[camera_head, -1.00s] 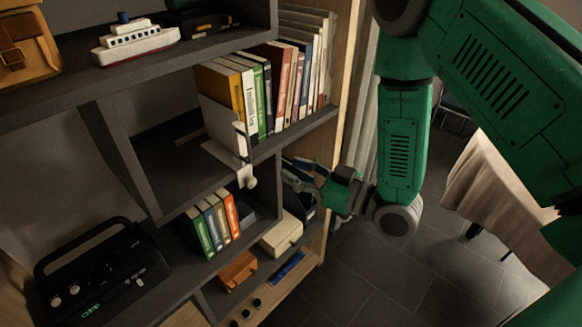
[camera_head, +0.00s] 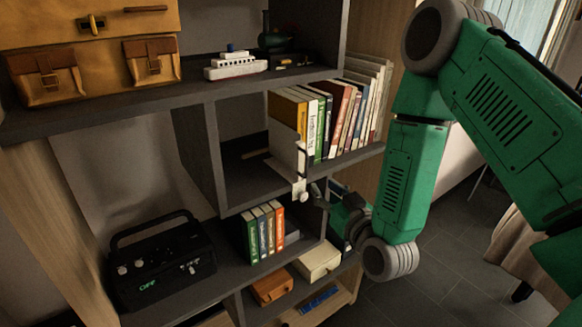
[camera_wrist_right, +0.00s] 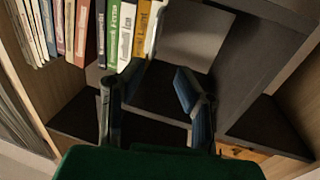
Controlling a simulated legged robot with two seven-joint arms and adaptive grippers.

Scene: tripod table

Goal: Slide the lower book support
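A pale book support (camera_head: 284,150) stands at the left end of the upper row of books, and its lower part with a round white knob (camera_head: 303,197) hangs at the shelf's front edge. A pale panel that looks like this support (camera_wrist_right: 195,38) is also in the right wrist view. A grey block (camera_head: 292,232) is beside the lower row of books (camera_head: 263,232); I cannot tell if it is a support. My right gripper (camera_head: 319,196) is just right of the knob, partly hidden by its arm. Its fingers (camera_wrist_right: 158,85) are apart with nothing clearly between them. My left gripper is out of view.
The upper books (camera_head: 335,118) fill the right part of their shelf, with free room left of the support. A black radio (camera_head: 160,262) stands at lower left. A cream box (camera_head: 318,262) and an orange box (camera_head: 272,288) sit below. A toy ship (camera_head: 236,66) is above.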

